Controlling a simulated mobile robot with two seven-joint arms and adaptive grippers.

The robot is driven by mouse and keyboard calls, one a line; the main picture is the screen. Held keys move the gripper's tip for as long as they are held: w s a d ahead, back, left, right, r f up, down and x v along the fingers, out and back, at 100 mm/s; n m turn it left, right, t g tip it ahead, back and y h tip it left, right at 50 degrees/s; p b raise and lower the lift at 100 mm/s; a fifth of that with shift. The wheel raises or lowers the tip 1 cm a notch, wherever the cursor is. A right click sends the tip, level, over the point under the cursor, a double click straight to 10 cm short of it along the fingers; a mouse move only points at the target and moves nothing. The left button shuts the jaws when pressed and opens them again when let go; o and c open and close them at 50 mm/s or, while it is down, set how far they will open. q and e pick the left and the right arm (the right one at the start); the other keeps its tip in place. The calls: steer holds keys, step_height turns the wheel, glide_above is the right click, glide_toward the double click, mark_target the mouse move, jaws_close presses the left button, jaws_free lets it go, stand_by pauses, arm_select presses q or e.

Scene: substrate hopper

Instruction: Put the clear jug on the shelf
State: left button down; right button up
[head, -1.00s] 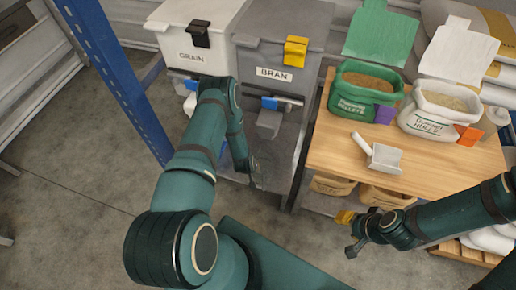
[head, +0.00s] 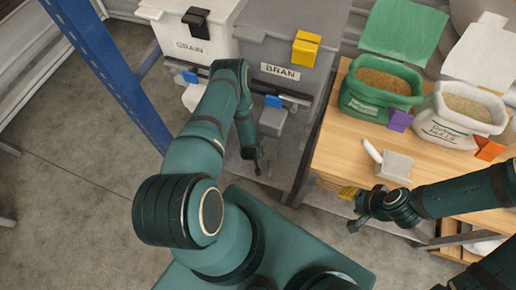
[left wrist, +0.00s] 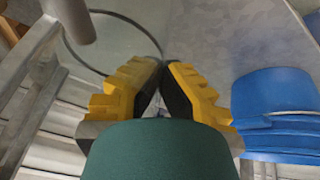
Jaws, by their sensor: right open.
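The clear jug is very faint. In the left wrist view, a thin curved outline of clear material (left wrist: 112,14) runs to the fingertips and looks like its rim. My left gripper (left wrist: 164,66) has its yellow fingers closed together at the tips on that edge. In the head view, this gripper (head: 261,167) hangs low in front of the bran hopper, and the jug barely shows there. My right gripper (head: 352,208) is open and empty at the bench's front left corner. A low shelf (head: 330,200) shows under the bench, partly hidden.
A white grain bin (head: 225,20) and grey bran hopper (head: 300,35) stand at the back. The wooden bench (head: 345,150) holds a green sack (head: 375,103), a white sack (head: 450,130) and a scoop (head: 393,167). A blue upright (head: 115,75) stands left. Floor is clear at left.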

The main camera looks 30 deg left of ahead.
arm_select(q)
steer(key=shift+d+r, duration=0.1)
steer(key=c, duration=1.7)
jaws_free()
steer(key=shift+f, duration=0.25)
steer(key=o, duration=0.6)
steer(key=shift+c, duration=0.2)
steer(key=shift+r, duration=0.1)
